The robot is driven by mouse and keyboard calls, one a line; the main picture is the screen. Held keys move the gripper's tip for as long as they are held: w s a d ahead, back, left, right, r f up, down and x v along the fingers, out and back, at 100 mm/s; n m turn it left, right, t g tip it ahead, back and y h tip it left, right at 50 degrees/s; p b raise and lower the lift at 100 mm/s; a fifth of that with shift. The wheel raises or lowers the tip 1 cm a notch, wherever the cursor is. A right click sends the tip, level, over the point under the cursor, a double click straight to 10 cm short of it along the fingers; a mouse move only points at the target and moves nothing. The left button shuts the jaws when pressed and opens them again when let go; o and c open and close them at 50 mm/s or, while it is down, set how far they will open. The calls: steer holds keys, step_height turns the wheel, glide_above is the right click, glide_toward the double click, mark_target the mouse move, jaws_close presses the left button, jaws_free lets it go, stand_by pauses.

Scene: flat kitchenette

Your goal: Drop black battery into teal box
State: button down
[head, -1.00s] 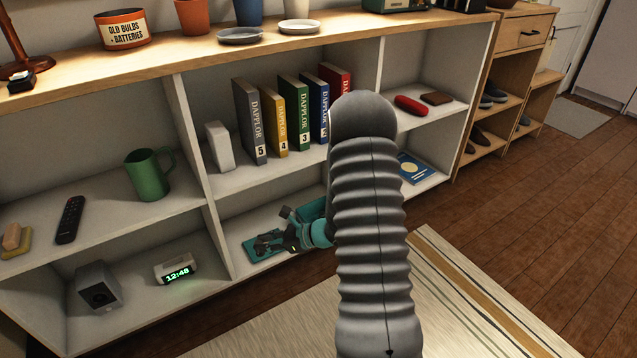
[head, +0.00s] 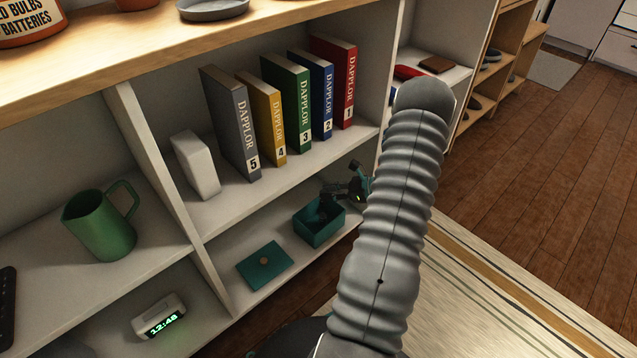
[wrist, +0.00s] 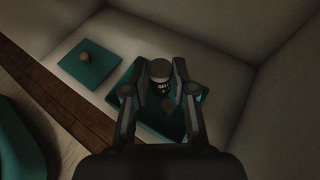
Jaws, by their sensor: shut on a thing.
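The open teal box (head: 318,236) sits on the lower middle shelf; its rim also shows in the wrist view (wrist: 200,118). Its teal lid (head: 262,268) with a round brown knob lies flat to its left, also in the wrist view (wrist: 85,68). My gripper (head: 328,205) is over the box opening. In the wrist view my gripper (wrist: 163,72) is shut on the black battery (wrist: 160,82), a short cylinder with a pale end and white lettering. The battery is above the box; its exact height is unclear. A small dim round shape (wrist: 168,103) shows beyond it.
The shelf board with books (head: 285,125) runs above the box, and an upright divider (head: 160,170) stands left. A clock (head: 158,315) and green jug (head: 100,222) are in the left compartments. The shelf around lid and box is mostly clear.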

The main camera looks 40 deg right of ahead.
step_height(320, 180, down, 6)
steer(key=b, duration=0.3)
steer(key=shift+d, duration=0.15)
steer(key=c, duration=0.9)
jaws_free()
steer(key=shift+o, duration=0.2)
steer(key=v, duration=1.2)
